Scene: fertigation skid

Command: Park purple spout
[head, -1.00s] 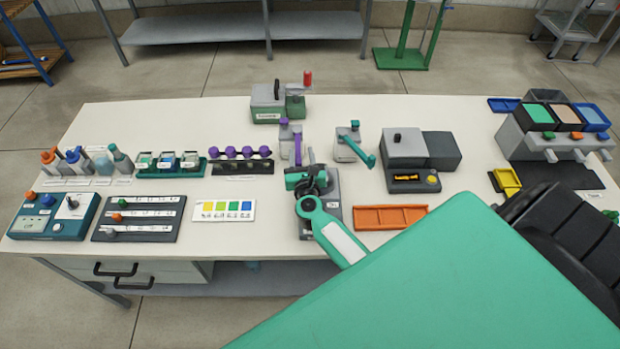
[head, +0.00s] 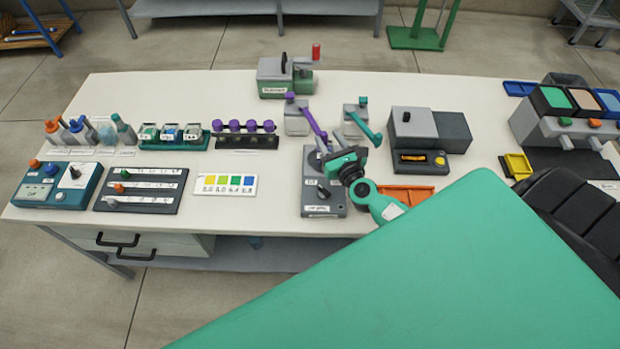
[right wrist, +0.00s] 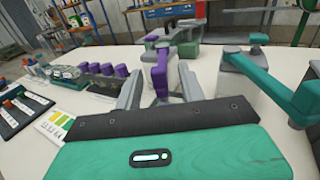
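The purple spout (head: 313,122) is a purple arm that slopes down to the right from a small grey stand (head: 297,122) with a purple cap. My right gripper (head: 332,140) is at the spout's free end, above a grey box. In the right wrist view the purple spout (right wrist: 160,76) shows between the two grey fingers, which stand apart with a visible gap on each side. Contact with either finger cannot be told. The spout's lower end is partly hidden by the gripper. My left gripper is not in view.
A teal spout (head: 369,128) on its own grey stand is close to the right of my right gripper. The grey box (head: 316,180) with a black knob lies below. An orange tray (head: 405,193) and a dark machine (head: 452,132) stand to the right. A purple-knobbed rack (head: 245,140) is left.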

